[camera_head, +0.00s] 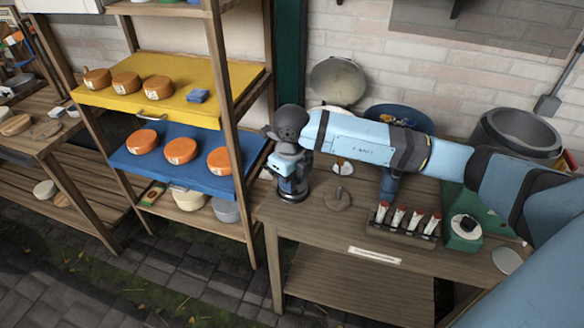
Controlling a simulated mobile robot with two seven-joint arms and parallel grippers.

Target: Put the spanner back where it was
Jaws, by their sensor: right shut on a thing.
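My right arm reaches in from the right across the wooden table (372,252). My right gripper (291,190) points down at the table's left end, close to the shelf's right post. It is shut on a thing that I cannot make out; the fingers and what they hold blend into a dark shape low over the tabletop. No spanner shows clearly anywhere in view. I cannot tell whether the gripper touches the table. My left gripper is not in view.
The shelf has a yellow board (215,82) and a blue board (130,158) carrying orange cheeses. On the table are a round wooden piece (338,199), a rack of red-and-white bottles (403,236) and a green scale (463,238). Pots stand behind.

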